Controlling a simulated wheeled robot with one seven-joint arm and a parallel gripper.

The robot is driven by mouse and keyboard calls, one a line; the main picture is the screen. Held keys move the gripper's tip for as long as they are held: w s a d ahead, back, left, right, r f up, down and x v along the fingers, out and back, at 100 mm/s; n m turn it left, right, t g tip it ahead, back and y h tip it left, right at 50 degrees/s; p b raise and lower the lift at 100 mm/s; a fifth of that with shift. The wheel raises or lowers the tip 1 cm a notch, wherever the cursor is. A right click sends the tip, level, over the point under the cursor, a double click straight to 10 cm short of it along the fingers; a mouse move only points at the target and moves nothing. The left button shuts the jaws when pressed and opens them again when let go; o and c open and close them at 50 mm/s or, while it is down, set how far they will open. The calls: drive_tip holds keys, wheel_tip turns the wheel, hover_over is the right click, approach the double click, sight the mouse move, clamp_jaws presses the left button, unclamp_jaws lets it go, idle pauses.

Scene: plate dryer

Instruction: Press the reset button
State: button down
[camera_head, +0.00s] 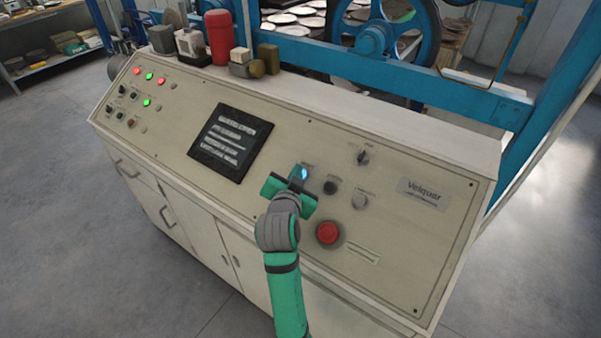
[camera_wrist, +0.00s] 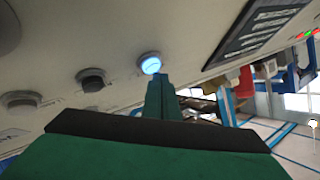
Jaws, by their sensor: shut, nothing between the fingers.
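A blue-lit round button (camera_head: 304,173) is on the sloped cream control panel (camera_head: 415,245); its label is too small to read, so I cannot confirm that it is the reset button. It also glows in the wrist view (camera_wrist: 151,64). My gripper (camera_head: 298,178) is shut and empty, with its fingertips right by this button. In the wrist view the closed green fingers (camera_wrist: 161,82) end just below the lit face. I cannot tell whether they touch it.
A black button (camera_head: 330,187), a pale button (camera_head: 359,201), a rotary switch (camera_head: 363,157) and a large red button (camera_head: 328,233) lie close by. A dark screen (camera_head: 232,143) is to the left. A red cylinder (camera_head: 219,37) and small blocks stand on the top ledge.

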drive_tip(key=shift+w+d+f, duration=0.1)
drive_tip(key=shift+w+f, duration=0.1)
drive_tip(key=shift+f, duration=0.2)
idle(0.7)
drive_tip(key=shift+s+a+r, duration=0.2)
drive_tip(key=shift+s+r, duration=0.15)
drive_tip(key=shift+r, duration=0.4)
drive_tip(key=r, duration=0.1)
drive_tip(key=s+a+r, duration=0.1)
drive_tip(key=r, duration=0.1)
drive_tip(key=s+r, duration=0.1)
drive_tip(key=shift+a+r, duration=0.15)
drive_tip(key=shift+a, duration=0.1)
idle(0.9)
